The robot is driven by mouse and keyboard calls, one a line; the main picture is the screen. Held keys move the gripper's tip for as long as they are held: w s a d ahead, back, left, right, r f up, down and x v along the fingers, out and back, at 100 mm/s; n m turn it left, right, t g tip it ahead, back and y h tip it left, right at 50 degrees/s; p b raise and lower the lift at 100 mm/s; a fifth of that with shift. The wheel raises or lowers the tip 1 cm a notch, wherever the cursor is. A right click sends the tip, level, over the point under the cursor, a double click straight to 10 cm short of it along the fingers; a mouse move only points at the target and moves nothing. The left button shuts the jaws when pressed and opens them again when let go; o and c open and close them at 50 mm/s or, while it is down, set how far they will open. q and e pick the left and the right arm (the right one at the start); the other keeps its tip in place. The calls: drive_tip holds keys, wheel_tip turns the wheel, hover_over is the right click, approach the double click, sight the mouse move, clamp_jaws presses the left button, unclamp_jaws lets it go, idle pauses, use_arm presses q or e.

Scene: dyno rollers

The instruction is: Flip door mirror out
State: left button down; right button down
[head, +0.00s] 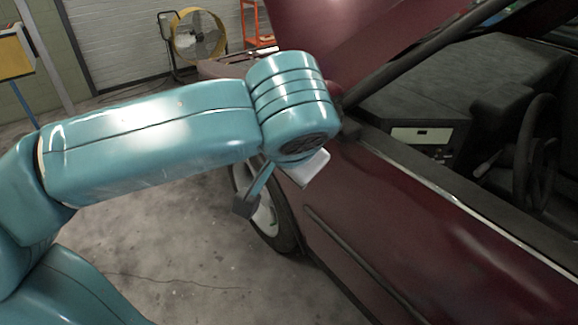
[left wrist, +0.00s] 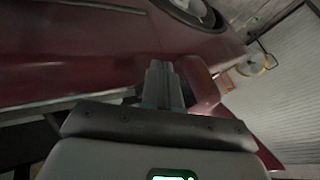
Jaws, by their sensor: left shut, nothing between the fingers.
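The dark red car door (head: 420,220) fills the right of the head view, with its window open. My left arm reaches across to the front corner of that window, and its wrist covers most of the mirror area. In the left wrist view, my left gripper (left wrist: 163,70) has its fingers together and empty, pointing along the car's side. A dark red housing, which looks like the door mirror (left wrist: 199,82), is just right of the fingers. I cannot tell whether they touch. My right gripper is not in view.
The raised red hood (head: 335,30) and dark window pillar (head: 420,50) stand beyond my wrist. The steering wheel (head: 537,140) is inside the car. A front wheel (head: 265,215) is below. A yellow fan (head: 198,36) stands by the back wall.

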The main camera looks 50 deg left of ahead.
use_arm(q)
drive_tip(key=v, duration=0.3)
drive_tip(key=shift+s+r, duration=0.1)
drive_tip(key=shift+s, duration=0.05)
drive_tip(key=shift+a, duration=0.1)
